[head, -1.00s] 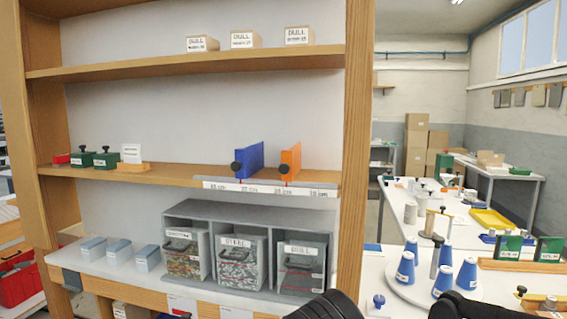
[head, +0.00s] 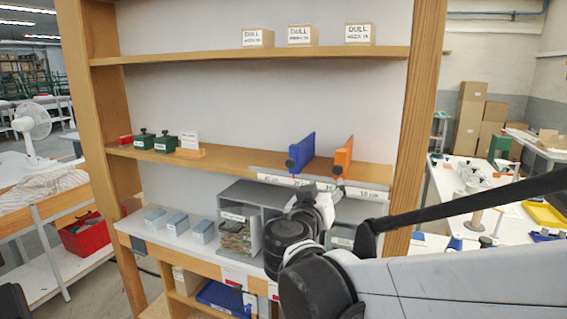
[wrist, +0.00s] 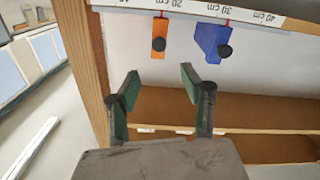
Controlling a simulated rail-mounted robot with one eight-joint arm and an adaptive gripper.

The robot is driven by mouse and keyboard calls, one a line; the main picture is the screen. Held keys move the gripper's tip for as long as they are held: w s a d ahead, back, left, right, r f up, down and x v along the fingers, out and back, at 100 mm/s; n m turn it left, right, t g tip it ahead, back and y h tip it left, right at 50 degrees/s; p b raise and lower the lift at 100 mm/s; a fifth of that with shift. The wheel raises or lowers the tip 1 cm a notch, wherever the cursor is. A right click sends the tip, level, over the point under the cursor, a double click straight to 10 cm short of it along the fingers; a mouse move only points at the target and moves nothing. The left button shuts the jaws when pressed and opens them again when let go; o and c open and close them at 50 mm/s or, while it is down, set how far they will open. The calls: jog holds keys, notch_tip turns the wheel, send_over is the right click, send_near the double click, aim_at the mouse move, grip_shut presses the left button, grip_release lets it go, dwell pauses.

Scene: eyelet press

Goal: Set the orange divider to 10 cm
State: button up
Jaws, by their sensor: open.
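The orange divider (head: 343,155) stands on the middle shelf, to the right of the blue divider (head: 301,152). In the wrist view the orange divider (wrist: 160,33) has a black knob (wrist: 158,44) and a red pointer reaching onto the white cm scale (wrist: 200,9). The pointer is beside the 20 cm label; its exact reading is unclear. My gripper (wrist: 160,82) is open and empty, with the orange divider beyond the gap between its fingers, apart from them. In the head view my arm hides part of the scale.
The blue divider (wrist: 212,42) and its knob are close to the right in the wrist view. A wooden shelf post (wrist: 82,60) stands close to the left finger. Grey bins (head: 240,192) sit below the shelf; DULL boxes (head: 300,36) stand above.

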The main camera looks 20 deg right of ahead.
aim_at(337, 170)
jog(key=p+x, duration=0.1)
jog(key=x, duration=1.2)
jog(key=shift+d, duration=0.2)
grip_shut()
